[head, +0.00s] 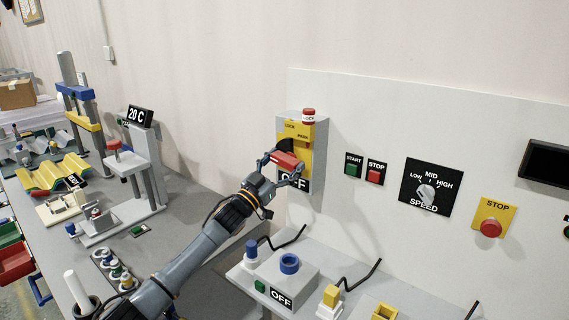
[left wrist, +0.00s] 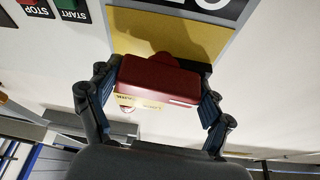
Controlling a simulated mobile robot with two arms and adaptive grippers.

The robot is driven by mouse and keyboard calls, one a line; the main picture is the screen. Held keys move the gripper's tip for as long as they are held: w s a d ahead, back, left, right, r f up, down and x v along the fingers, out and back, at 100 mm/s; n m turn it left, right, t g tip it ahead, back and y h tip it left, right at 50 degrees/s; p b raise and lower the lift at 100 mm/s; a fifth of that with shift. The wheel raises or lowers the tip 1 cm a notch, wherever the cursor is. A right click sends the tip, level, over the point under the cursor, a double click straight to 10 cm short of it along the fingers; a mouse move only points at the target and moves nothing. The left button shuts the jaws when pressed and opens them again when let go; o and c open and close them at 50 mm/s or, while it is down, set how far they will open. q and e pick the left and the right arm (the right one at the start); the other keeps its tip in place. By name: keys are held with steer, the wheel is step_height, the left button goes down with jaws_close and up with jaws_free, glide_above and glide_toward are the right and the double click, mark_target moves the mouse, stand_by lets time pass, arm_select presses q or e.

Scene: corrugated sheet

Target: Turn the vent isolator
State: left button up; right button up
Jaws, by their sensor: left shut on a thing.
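The vent isolator is a grey wall box (head: 321,150) with a yellow face plate (head: 305,133), which also shows in the left wrist view (left wrist: 190,36). Its red handle (head: 286,159) lies roughly crosswise, and it fills the middle of the left wrist view (left wrist: 158,82). An OFF sign (head: 295,182) sits below the handle. My left gripper (head: 283,164) is shut on the red handle, with one finger at each end, as the left wrist view (left wrist: 157,77) shows. The handle's mount is partly hidden. My right gripper is not in view.
A red lock piece (head: 309,116) stands on top of the isolator. START and STOP buttons (head: 365,169), a speed dial (head: 426,194) and a yellow STOP plate (head: 495,214) are to the right. A bench unit (head: 283,283) with plugs and cables lies below.

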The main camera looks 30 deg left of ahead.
arm_select(q)
steer(key=m, duration=0.1)
steer(key=m+h, duration=0.1)
steer(key=m, duration=0.1)
steer(key=m+g+h, duration=0.1)
steer(key=m, duration=0.1)
steer(key=shift+a+r, duration=0.1)
steer(key=shift+r, duration=0.15)
steer(key=m+g+h, duration=0.1)
steer(key=m+h, duration=0.1)
steer(key=m, duration=0.3)
steer(key=shift+r, duration=0.1)
steer(key=m+g+p, duration=0.1)
steer(key=m, duration=0.1)
steer(key=m+g+h+p, duration=0.1)
steer(key=m, duration=0.2)
steer(key=shift+r, duration=0.1)
steer(key=shift+m+g+p, duration=0.9)
steer(key=shift+m+p, duration=0.2)
steer(key=shift+m, duration=1.1)
steer(key=shift+f+m, duration=0.2)
steer(key=shift+m, duration=0.1)
steer(key=o, duration=0.9)
steer(key=shift+c, duration=0.2)
steer(key=shift+o, duration=1.1)
steer(key=shift+w+f, duration=0.15)
